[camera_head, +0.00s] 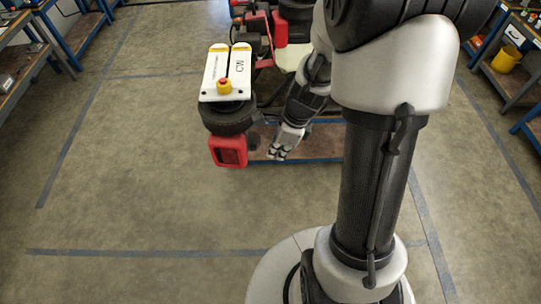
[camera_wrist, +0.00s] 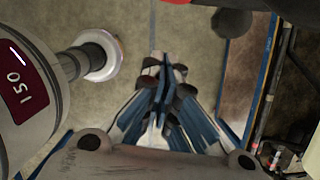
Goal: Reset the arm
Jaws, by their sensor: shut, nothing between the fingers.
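My gripper (camera_head: 278,152) hangs at the end of my arm near the middle of the head view, fingers pointing down and left. It is just right of the drone's red block and in front of the low blue-edged bench. In the wrist view its fingers (camera_wrist: 165,65) are together with nothing between them. The drone's white arm (camera_head: 216,72), marked CW, carries a yellow and red knob (camera_head: 224,86). A black motor part (camera_head: 228,118) and a red block (camera_head: 229,151) hang below it, apart from my gripper.
A low bench (camera_head: 315,150) with a brown top and blue edge lies behind my gripper. Workbenches stand along both sides; a yellow bucket (camera_head: 507,58) sits on the right one. The taped floor (camera_head: 130,190) at left and front is clear.

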